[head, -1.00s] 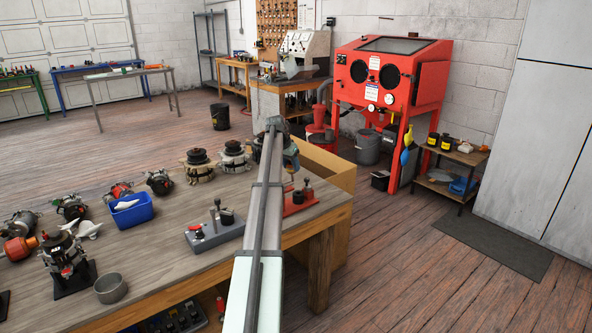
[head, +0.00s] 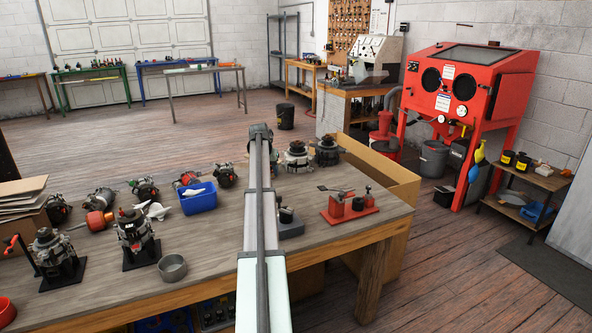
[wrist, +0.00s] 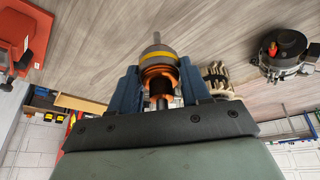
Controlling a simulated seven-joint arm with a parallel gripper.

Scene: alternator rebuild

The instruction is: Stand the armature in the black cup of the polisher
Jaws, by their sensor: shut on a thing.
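My gripper (wrist: 158,72) is shut on the armature (wrist: 157,52) in the wrist view. The armature shows a grey shaft, a yellow band and copper windings between the two blue fingers; its lower part is partly hidden. In the head view my arm hides the gripper and the armature. Two small bench tools could be the polisher: a red-based one (head: 352,214) to the right of my arm and a grey-based one (head: 291,230) partly behind it. Each carries a dark cylindrical part. I cannot tell which is the polisher. The held armature is apart from both.
Alternators (head: 326,152) stand at the bench's far side. A blue bin (head: 199,200) and a grey bowl (head: 172,268) lie left of my arm. Upright units on black stands (head: 136,238) are farther left.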

